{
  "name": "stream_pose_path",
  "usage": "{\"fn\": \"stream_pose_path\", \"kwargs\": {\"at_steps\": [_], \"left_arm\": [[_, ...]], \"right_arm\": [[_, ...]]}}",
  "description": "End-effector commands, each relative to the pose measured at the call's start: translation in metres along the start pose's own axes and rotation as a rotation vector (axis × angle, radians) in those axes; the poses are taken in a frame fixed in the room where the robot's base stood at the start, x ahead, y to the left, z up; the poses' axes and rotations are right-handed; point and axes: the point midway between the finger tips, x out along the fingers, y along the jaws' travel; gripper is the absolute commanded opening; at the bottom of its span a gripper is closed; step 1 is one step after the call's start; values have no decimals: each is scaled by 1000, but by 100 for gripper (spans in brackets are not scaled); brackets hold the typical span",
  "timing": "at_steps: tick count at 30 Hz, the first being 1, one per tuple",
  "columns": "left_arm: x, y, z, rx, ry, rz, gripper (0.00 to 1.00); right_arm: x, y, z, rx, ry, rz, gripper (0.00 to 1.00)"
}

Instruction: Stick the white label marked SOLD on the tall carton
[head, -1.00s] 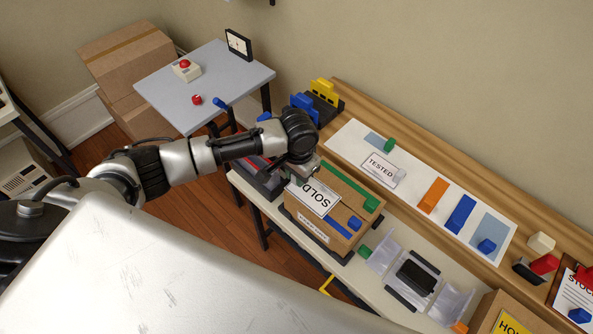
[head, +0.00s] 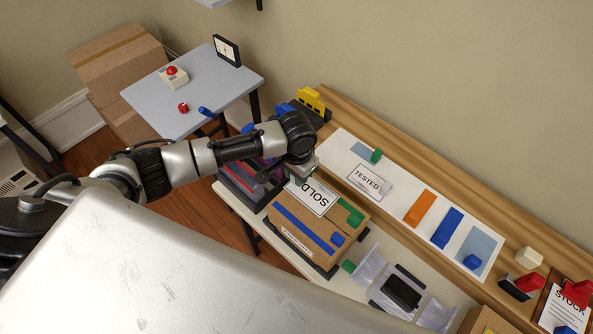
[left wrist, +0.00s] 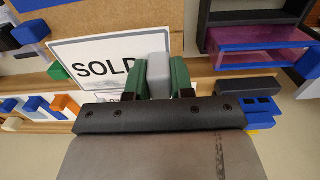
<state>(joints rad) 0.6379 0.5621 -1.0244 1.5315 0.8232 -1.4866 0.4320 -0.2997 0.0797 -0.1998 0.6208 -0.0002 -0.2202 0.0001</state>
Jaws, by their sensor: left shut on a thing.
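My left gripper (head: 302,172) is shut on the grey tab of the white SOLD label (head: 314,198). In the left wrist view my green fingers (left wrist: 159,78) grip that grey tab, and the label (left wrist: 98,55) extends to the left, its right end partly hidden by the fingers. In the head view the label lies over the far part of a brown carton (head: 284,233) on the bench. I cannot tell whether it touches the carton or hovers above it. The carton carries a blue strip, a green strip and a small white label on its near side. My right gripper is not in view.
A dark tray (head: 240,182) stands left of the carton. Clear stands with a black handheld (head: 401,292) are at its right. Behind, a white board (head: 397,182) holds a TESTED card and coloured blocks. A grey side table (head: 215,85) is at the back left.

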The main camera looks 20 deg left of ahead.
Motion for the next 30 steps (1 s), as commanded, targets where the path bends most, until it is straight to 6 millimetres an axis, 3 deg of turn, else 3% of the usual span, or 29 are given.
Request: {"fn": "stream_pose_path", "kwargs": {"at_steps": [3,12,30], "left_arm": [[18,1,1,-1,-3,1,6],[43,0,1,-1,-2,0,6],[52,0,0,0,-1,1,6]], "right_arm": [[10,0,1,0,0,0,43],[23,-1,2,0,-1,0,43],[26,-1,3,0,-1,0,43]]}}
